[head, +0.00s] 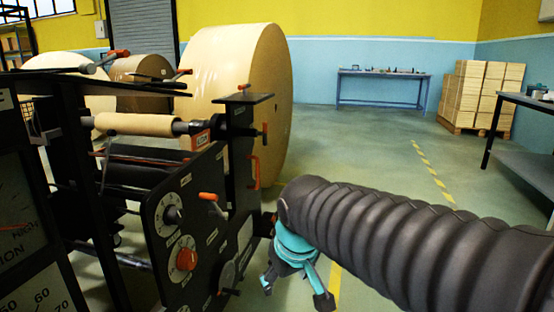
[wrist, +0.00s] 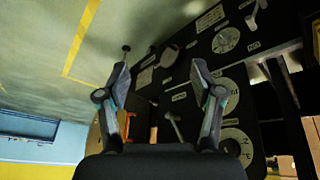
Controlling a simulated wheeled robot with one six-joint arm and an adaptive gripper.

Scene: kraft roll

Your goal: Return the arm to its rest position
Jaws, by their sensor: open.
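My gripper (head: 296,284) hangs below the end of my dark ribbed arm in the head view, just right of the black machine's side panel (head: 188,240). Its turquoise body and spread fingers show there. In the wrist view my gripper (wrist: 160,75) has its two fingers wide apart with nothing between them. Behind the fingers lies the machine's black panel (wrist: 185,60) with its dials and handles. I cannot tell the exact gap between the fingertips and the panel.
Large kraft rolls (head: 246,95) stand behind the machine. A blue table (head: 381,90) and stacked boxes (head: 484,92) stand at the back. A grey bench (head: 524,142) is at the right. The green floor (head: 350,150) between them is clear, with a yellow dashed line.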

